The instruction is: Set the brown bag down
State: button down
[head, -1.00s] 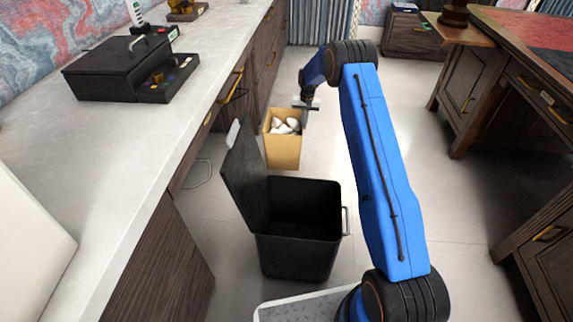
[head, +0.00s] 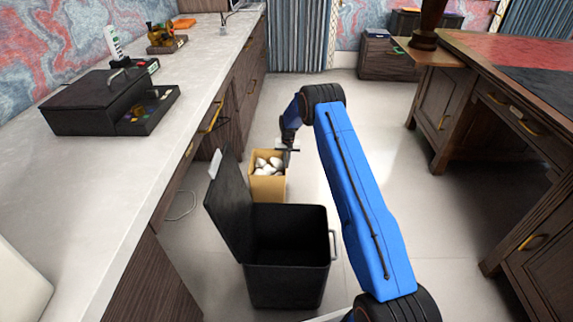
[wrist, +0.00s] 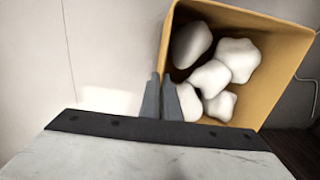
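The brown bag (head: 268,187) is an open-topped, tan box-shaped bag holding several white lumps (head: 265,165). It stands upright beyond the black bin, beside the counter. I cannot tell whether its base touches the floor. My gripper (head: 291,150) is at the bag's upper right edge. In the wrist view, the fingers of my gripper (wrist: 161,100) are close together, one outside and one inside the bag's near wall, with the rim of the bag (wrist: 165,45) between them. The fingertips inside are near the white lumps (wrist: 212,78).
An open black bin (head: 287,275) with its lid raised stands in front of the bag. A long pale counter (head: 165,150) runs along the left, with a black case (head: 95,105) on it. A wooden desk (head: 500,130) is at the right. Open floor (head: 370,110) lies between them.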

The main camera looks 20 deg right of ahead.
jog(key=c, duration=2)
grip_release()
jog(key=shift+f, duration=0.1)
